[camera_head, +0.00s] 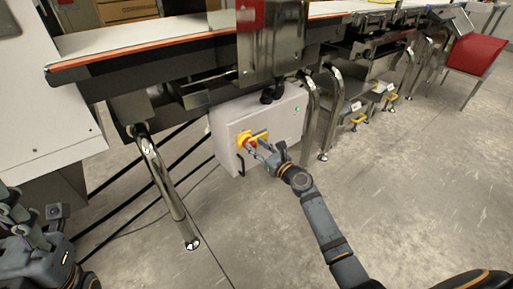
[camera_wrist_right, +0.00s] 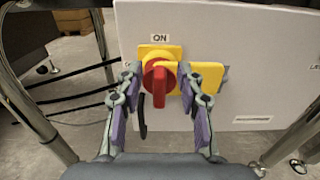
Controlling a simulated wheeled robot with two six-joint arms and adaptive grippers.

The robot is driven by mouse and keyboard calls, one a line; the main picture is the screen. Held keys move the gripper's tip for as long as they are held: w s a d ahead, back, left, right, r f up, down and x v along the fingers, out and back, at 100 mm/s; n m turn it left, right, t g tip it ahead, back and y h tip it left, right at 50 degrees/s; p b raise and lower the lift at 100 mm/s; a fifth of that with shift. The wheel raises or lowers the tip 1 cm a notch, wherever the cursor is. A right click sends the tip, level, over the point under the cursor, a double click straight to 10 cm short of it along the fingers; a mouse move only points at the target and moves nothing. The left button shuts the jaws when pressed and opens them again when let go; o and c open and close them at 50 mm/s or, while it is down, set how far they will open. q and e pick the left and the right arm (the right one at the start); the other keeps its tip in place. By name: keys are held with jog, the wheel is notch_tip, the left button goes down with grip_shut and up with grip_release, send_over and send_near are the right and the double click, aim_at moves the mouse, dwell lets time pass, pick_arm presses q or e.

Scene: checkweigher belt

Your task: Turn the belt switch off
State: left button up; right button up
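The belt switch is a red rotary knob (camera_wrist_right: 159,82) on a yellow plate, mounted on the front of a light grey box (camera_head: 225,145) under the belt. An "ON" label (camera_wrist_right: 160,38) sits above it, and the knob's grip stands roughly upright. A yellow piece (camera_wrist_right: 209,74) extends to its right. My right gripper (camera_wrist_right: 162,88) is open, with one finger on each side of the knob; I cannot tell whether they touch it. In the head view the right gripper (camera_head: 262,147) partly covers the switch. My left gripper (camera_head: 28,232) hangs at the lower left, away from the box.
The conveyor belt (camera_head: 150,40) runs above the box, with a steel housing (camera_head: 270,45) over it. Steel legs (camera_head: 165,185) stand left and right of the box. A green light (camera_head: 297,109) shows on the box. The floor in front is clear.

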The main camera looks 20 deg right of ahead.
jog(key=shift+w+a, duration=0.1)
jog(key=shift+w, duration=0.1)
jog(key=shift+c, duration=0.3)
grip_shut()
